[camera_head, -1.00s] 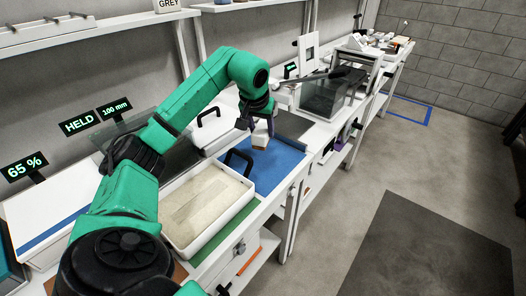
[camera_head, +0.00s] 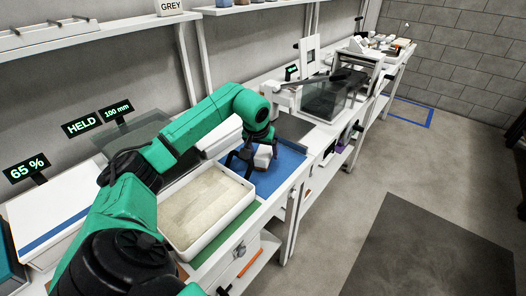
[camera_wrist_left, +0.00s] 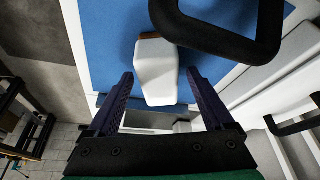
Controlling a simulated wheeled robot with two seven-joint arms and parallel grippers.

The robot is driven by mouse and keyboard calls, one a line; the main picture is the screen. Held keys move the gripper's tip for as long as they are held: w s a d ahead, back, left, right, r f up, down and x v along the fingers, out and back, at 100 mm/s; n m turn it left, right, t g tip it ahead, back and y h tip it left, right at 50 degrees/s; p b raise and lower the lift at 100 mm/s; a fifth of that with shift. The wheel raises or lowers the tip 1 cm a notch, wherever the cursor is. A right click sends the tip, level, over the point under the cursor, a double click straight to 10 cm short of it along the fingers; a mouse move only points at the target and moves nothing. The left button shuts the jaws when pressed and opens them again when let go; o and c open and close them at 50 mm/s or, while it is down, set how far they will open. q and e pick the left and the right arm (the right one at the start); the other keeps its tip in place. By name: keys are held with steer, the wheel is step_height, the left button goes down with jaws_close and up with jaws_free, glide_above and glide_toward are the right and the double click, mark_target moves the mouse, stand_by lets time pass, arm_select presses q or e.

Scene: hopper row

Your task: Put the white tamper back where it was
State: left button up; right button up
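The white tamper (camera_head: 264,156) is over the blue mat (camera_head: 285,172) in the head view. In the left wrist view, the tamper (camera_wrist_left: 157,72) is a white block with a brown end at its far side. My left gripper (camera_head: 257,152) is around it from above. The left gripper's dark fingers (camera_wrist_left: 158,88) stand on either side of the white body, with a narrow gap showing at each side. I cannot tell whether the tamper's brown end touches the mat. My right gripper is not in view.
A white tray of pale powder (camera_head: 205,205) lies left of the mat. A black loop handle (camera_wrist_left: 225,35) is close to the tamper in the left wrist view. A clear box (camera_head: 328,98) stands farther along the bench. The mat's front right part is clear.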

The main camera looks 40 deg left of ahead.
arm_select(q)
steer(key=v, duration=1.2)
steer(key=shift+b, duration=0.35)
steer(key=shift+r, duration=0.1)
